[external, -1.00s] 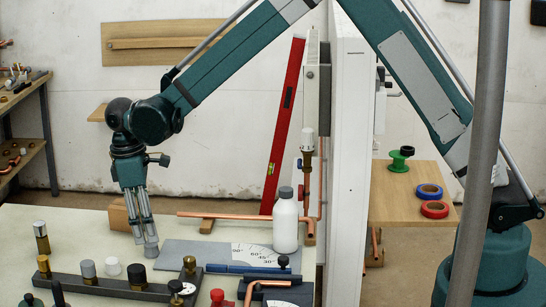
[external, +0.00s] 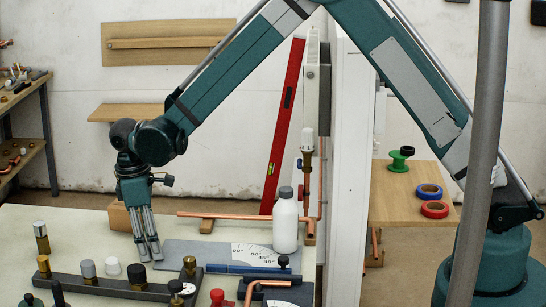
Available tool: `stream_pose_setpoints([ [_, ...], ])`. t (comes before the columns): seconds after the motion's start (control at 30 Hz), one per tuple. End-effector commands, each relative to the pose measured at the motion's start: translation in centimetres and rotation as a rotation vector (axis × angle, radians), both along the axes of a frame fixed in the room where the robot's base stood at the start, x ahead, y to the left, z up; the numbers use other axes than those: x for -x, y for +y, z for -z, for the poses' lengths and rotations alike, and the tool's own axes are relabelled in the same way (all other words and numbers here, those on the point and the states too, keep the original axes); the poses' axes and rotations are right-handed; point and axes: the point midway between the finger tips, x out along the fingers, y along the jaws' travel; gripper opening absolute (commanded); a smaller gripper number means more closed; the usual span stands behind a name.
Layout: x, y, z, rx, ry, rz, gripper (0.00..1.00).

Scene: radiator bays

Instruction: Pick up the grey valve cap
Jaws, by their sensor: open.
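A grey cap (external: 88,268) stands upright on the dark rail (external: 70,280) at the lower left of the bench, between a brass cap (external: 44,266) and a white cap (external: 113,267). My gripper (external: 149,254) points down, open and empty, above and behind the rail. Its fingertips are to the right of the grey cap and apart from it, nearest the black cap (external: 137,273). Whether the fingertips touch the bench I cannot tell.
A grey plate with an angle scale (external: 190,252) lies right of my gripper, with a white bottle (external: 285,225) at its right end. A copper pipe (external: 230,216) runs behind. A tall brass piece with a grey top (external: 41,238) stands left. The white partition (external: 347,170) borders the bench.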

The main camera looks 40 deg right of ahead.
Motion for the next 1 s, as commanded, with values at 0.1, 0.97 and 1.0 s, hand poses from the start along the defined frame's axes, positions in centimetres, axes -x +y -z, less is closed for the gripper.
stream_pose_setpoints([
  [0.1, 0.0, 0.0, 0.0, 0.000, 0.000, 0.000, 0.40],
  [0.97, 0.0, 0.0, -0.9, 0.000, 0.000, 0.000, 0.18],
  [1.0, 0.0, 0.0, -1.2, 0.000, 0.000, 0.000, 0.18],
])
